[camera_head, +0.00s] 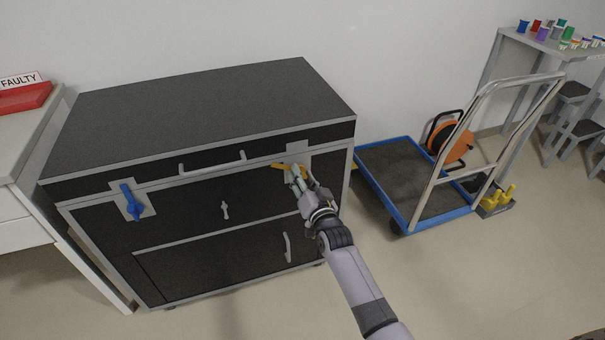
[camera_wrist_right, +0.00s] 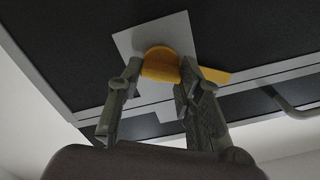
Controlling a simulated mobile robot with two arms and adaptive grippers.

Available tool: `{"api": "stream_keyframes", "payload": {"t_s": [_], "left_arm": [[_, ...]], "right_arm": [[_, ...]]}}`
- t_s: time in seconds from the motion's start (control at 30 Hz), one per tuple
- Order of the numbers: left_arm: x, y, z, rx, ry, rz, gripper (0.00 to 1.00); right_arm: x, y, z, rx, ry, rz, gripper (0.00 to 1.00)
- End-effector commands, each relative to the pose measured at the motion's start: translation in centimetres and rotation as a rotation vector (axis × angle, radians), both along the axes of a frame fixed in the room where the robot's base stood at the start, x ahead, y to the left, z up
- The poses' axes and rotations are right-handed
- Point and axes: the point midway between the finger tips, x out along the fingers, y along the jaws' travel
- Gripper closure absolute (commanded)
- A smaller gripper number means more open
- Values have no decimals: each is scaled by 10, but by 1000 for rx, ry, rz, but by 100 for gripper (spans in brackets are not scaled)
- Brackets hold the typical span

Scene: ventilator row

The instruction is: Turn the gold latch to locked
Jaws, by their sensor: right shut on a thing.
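The gold latch (camera_head: 281,166) is at the right end of the black case's front, just below the lid seam. In the head view its lever points left, roughly along the seam. In the right wrist view the latch's rounded hub (camera_wrist_right: 160,64) sits on a light square plate (camera_wrist_right: 129,43), and its lever (camera_wrist_right: 214,75) sticks out to one side past a finger. My right gripper (camera_head: 298,175) is at the latch, with its fingers (camera_wrist_right: 157,80) on either side of the hub, shut on it. The fingers partly hide the latch. My left gripper is not in view.
The black case (camera_head: 200,100) has a blue latch (camera_head: 131,203) at its left, pointing upright, and a lid handle (camera_head: 212,165). A blue-edged trolley (camera_head: 413,222) stands to the right. A white cabinet (camera_head: 22,215) with a red tray (camera_head: 25,97) stands left. Floor in front is clear.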

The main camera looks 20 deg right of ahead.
Motion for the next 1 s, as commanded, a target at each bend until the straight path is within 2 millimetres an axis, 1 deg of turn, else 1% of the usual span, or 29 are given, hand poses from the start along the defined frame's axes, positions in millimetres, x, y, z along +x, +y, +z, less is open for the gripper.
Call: {"api": "stream_keyframes", "payload": {"t_s": [0.1, 0.2, 0.43, 0.67, 1.0], "left_arm": [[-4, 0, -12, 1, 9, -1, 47], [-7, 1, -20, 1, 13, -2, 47], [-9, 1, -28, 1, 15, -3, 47], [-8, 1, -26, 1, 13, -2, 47], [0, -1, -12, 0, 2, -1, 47]], "right_arm": [[0, -1, 0, 112, 6, 0, 100], [0, -1, -1, 206, 10, 1, 100], [0, -1, -2, 426, 17, 1, 100], [0, -2, -4, 642, 24, 0, 100], [0, -2, -5, 902, 33, 0, 100]]}}
